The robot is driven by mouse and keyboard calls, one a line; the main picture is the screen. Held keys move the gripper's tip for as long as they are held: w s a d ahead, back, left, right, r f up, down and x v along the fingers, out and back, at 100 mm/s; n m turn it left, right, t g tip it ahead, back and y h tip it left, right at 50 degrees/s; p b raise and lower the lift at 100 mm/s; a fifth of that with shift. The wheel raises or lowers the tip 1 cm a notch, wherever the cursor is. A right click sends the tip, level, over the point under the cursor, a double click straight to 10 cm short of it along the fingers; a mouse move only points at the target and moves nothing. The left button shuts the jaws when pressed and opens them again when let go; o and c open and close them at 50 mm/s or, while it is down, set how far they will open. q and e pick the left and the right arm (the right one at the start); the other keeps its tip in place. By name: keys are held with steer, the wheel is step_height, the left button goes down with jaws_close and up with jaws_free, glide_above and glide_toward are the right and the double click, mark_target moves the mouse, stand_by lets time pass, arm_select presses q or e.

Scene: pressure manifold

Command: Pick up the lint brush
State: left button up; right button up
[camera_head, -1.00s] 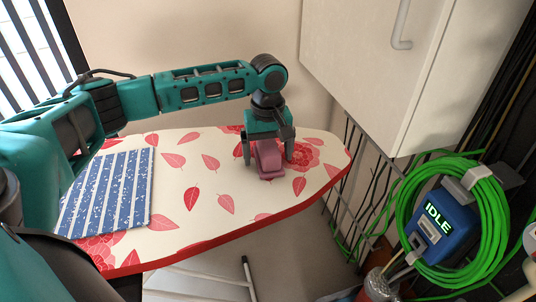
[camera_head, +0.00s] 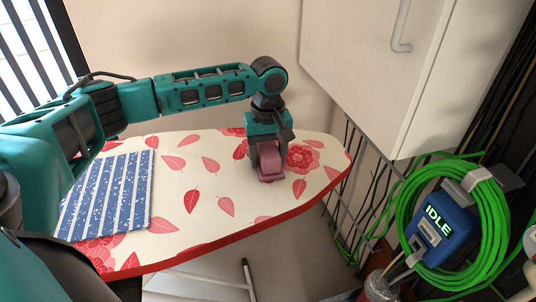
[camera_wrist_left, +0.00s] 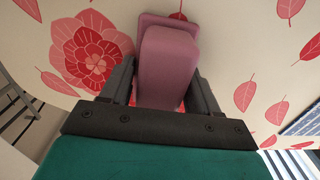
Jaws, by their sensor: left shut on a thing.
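The pink lint brush (camera_head: 270,163) is on the ironing board (camera_head: 222,214), toward its right end. My left gripper (camera_head: 268,160) comes down on it from above, with a dark finger on each side. In the left wrist view the mauve-pink lint brush (camera_wrist_left: 168,60) sits between the two fingers of the left gripper (camera_wrist_left: 162,88), which are shut on it. Its lower part is hidden by the gripper there. I cannot tell whether it is clear of the board. My right gripper is not in view.
A folded blue-and-white striped cloth (camera_head: 108,195) lies on the board's left part. A white cabinet (camera_head: 365,60) hangs at the upper right. A blue box reading IDLE (camera_head: 440,228) with a coiled green hose (camera_head: 495,215) is at the right. The board between cloth and brush is clear.

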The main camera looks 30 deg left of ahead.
mark_target(267, 145)
arm_select(q)
steer(key=shift+r, duration=0.1)
step_height(267, 145, up, 20)
steer(key=p, duration=0.3)
steer(key=o, duration=0.5)
steer(key=c, duration=0.4)
steer(key=shift+o, duration=0.2)
steer(key=shift+s+f, duration=0.1)
steer(key=shift+f, duration=0.1)
